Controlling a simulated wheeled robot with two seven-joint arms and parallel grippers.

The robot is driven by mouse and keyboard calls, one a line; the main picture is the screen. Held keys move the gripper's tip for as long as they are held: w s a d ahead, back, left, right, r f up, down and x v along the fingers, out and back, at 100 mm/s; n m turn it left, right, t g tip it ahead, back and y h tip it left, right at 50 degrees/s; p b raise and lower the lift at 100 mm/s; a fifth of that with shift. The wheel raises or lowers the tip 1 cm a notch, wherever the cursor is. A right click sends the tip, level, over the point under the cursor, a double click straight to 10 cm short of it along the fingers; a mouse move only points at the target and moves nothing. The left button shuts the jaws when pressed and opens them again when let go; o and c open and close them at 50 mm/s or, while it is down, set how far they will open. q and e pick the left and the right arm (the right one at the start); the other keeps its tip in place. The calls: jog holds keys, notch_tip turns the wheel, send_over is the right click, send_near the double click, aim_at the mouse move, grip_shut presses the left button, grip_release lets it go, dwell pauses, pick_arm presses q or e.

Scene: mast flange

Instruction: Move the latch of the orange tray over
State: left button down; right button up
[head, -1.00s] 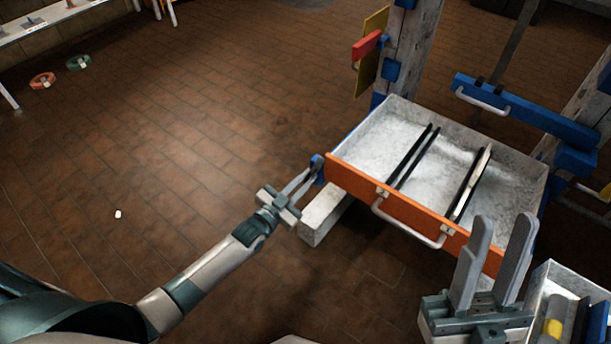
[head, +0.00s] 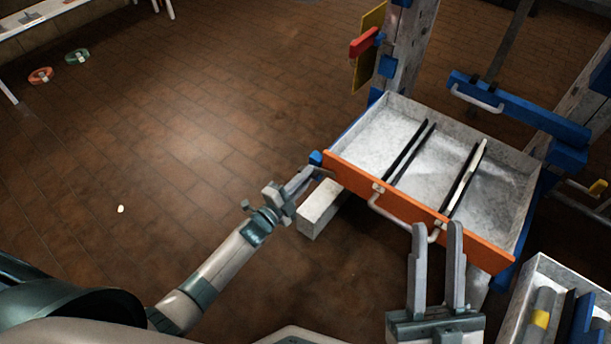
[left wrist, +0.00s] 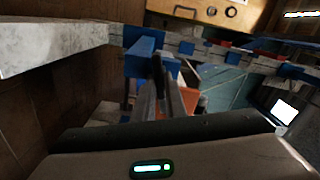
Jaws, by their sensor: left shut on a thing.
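The orange tray is a pale bin with an orange front (head: 400,205) and a white bar handle (head: 388,212). Its small blue latch (head: 316,157) sits at the left end of the front. My left gripper (head: 318,172) is shut at the latch, and the fingers partly cover the contact. In the left wrist view a blue block (left wrist: 145,47) shows right beside the closed fingers (left wrist: 165,80), with orange behind them. My right gripper (head: 438,228) is open, fingers up, close to the right end of the handle. I cannot tell if it touches the handle.
A blue drawer front (head: 520,108) with a handle is behind at right. A red block (head: 363,42) is on the post (head: 410,45). A pale beam (head: 322,207) lies under the tray's left corner. The left floor is mostly clear.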

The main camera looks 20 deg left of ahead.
pick_arm(q)
jog(key=shift+f+m+b, duration=0.2)
jog(key=shift+m+b, duration=0.1)
jog(key=shift+m, duration=1.7)
pick_arm(e)
jog(key=shift+w+d+r+t, duration=0.1)
jog(key=shift+d+r+t, duration=0.25)
jog(key=shift+r+t, duration=0.3)
pick_arm(q)
jog(key=c, duration=1.8)
grip_release()
jog(key=shift+s, duration=0.1)
